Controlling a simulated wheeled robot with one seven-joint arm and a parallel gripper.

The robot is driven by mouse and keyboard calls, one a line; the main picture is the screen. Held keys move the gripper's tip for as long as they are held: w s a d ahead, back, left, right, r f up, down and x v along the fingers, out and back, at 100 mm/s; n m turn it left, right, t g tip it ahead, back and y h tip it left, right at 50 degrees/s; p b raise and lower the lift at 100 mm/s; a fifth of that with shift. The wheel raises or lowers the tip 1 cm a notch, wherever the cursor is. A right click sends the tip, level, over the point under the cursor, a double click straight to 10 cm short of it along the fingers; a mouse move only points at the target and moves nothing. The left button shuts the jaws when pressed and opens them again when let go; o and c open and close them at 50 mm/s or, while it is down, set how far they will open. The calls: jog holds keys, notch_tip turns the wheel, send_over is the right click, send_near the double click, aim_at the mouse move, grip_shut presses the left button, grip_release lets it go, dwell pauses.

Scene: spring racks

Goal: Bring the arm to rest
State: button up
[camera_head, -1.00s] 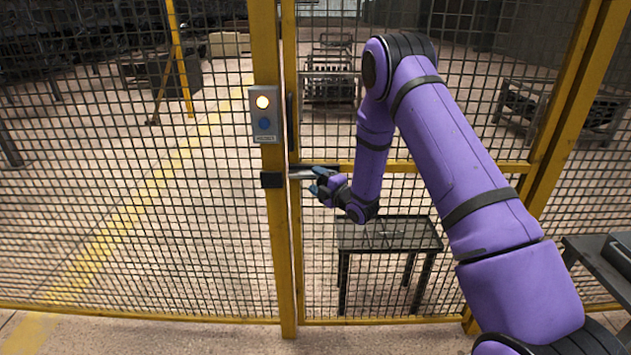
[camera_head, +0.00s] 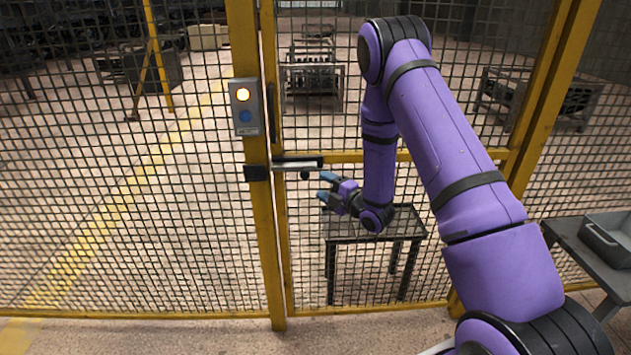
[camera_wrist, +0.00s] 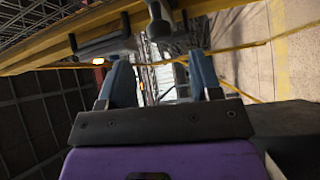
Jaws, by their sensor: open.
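My purple arm reaches forward in the head view, bent down at the elbow. My gripper (camera_head: 326,188) is open, with its blue fingers apart and nothing seen between them. It is just below and right of the gate's latch bar (camera_head: 297,164), with a small gap showing in the head view. In the wrist view my gripper (camera_wrist: 160,82) shows two blue fingers, with a dark knob (camera_wrist: 158,24) and yellow frame bars beyond them.
A yellow-framed mesh fence and gate post (camera_head: 262,215) stand in front of me. A control box (camera_head: 246,107) with a lit lamp and blue button is on the post. A small dark table (camera_head: 345,232) shows beyond the mesh. A grey bin (camera_head: 609,238) sits on a table at right.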

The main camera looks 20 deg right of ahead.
jog(key=shift+s+d, duration=0.2)
jog(key=shift+s, duration=0.15)
notch_tip(320, 180, up, 14)
jog(key=w+d+f+m+g+h, duration=0.1)
jog(key=m+g+h, duration=0.1)
jog(key=m+h, duration=0.3)
jog(key=s+d+r+m+g+h, duration=0.1)
jog(key=s+r+m+g+h, duration=0.15)
jog(key=s+r+m, duration=0.55)
jog(key=s+a+r+m+g, duration=0.1)
jog(key=s+r+m+g, duration=0.1)
jog(key=s, duration=0.8)
jog(key=s+a+r+m+g, duration=0.1)
jog(key=s+r+m, duration=0.3)
jog(key=s, duration=0.7)
jog(key=s+a+r+m+g+h, duration=0.1)
jog(key=s+r+g, duration=0.3)
jog(key=s, duration=0.7)
jog(key=shift+a+r+m, duration=0.15)
jog(key=shift+a+m, duration=0.1)
jog(key=shift+m, duration=0.65)
